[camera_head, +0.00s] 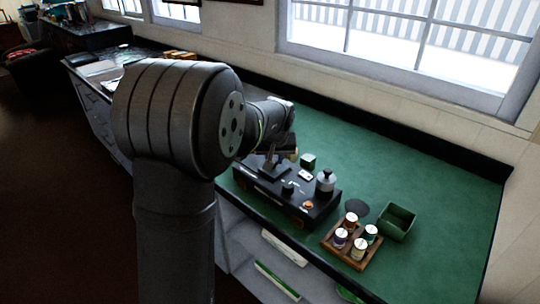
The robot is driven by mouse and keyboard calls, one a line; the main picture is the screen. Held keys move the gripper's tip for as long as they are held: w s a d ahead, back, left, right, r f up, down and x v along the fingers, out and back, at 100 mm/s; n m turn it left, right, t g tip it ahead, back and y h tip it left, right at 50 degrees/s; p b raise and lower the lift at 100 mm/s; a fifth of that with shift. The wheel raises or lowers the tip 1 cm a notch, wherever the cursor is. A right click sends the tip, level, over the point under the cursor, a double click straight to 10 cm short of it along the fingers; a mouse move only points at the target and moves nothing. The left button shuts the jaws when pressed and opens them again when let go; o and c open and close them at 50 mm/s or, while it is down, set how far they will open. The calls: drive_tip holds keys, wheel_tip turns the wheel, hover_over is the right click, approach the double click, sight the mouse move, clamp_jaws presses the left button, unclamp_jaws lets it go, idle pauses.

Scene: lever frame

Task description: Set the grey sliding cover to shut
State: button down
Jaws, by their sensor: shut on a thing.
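A black box-shaped frame (315,214) sits on the green bench top, with several small fittings on its top. My gripper (269,173) is low over the left part of the box, pointing down. It is shut on a small part there, which looks to be the grey sliding cover. The cover is mostly hidden by my gripper, so how far it is open cannot be told. A grey knobbed cylinder (326,180) stands at the box's right end, with an orange round part (308,205) near its front edge.
To the right are a wooden tray (337,253) of several small jars, a black disc (357,207) and an open green bin (398,222). The green bench top (440,170) is clear at the back right.

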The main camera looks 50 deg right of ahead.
drive_tip(key=shift+s, duration=0.2)
drive_tip(key=c, duration=1.2)
unclamp_jaws()
drive_tip(key=v, duration=1.7)
drive_tip(key=shift+r, duration=0.2)
